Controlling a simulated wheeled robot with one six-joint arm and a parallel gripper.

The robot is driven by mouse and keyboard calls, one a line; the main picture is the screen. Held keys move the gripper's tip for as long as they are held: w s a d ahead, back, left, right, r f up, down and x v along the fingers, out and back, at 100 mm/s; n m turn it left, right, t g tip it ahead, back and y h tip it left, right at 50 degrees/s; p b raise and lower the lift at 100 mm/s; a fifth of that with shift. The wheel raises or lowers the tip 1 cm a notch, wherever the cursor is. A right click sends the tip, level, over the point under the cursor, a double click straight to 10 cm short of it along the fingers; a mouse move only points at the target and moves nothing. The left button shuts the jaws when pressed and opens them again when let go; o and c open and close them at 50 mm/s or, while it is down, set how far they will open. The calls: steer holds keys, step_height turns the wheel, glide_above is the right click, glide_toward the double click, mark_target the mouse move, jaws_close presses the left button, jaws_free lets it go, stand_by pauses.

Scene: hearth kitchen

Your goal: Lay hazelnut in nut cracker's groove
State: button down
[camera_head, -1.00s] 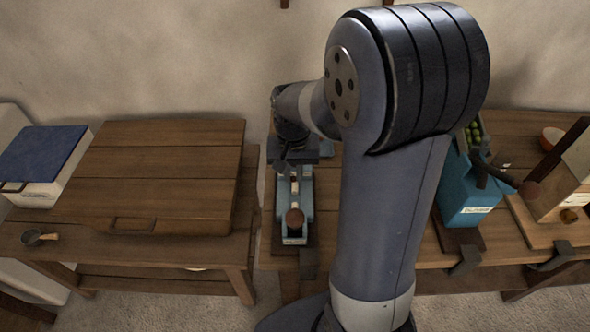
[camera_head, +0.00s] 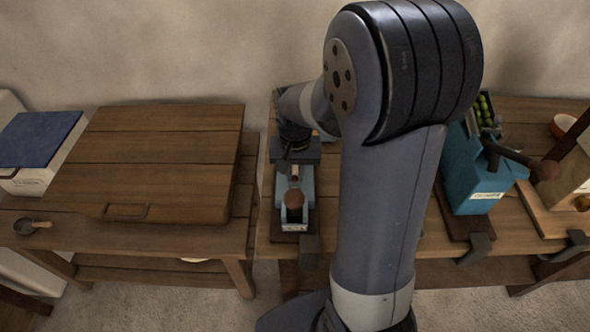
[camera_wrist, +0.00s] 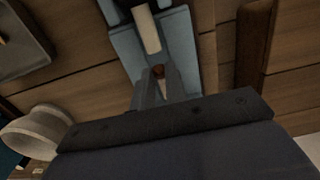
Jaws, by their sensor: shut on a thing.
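My gripper (camera_wrist: 159,78) is shut on the small brown hazelnut (camera_wrist: 158,71), held between the fingertips over the nut cracker's body. My gripper (camera_head: 294,174) is just behind the knob in the head view. I cannot tell whether the hazelnut touches the groove, which the fingers partly hide.
A blue machine (camera_head: 475,185) with green fruits on top stands to the right, its dark lever reaching right. A wooden lidded chest or table (camera_head: 160,165) is to the left. A pale round bowl-like thing (camera_wrist: 35,130) is at the lower left of the wrist view.

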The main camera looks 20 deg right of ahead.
stand_by(0.8)
steer(key=c, duration=1.3)
jaws_free()
steer(key=shift+c, duration=0.2)
step_height(320, 180, up, 11)
steer(key=shift+p, duration=0.35)
steer(key=shift+f, duration=0.15)
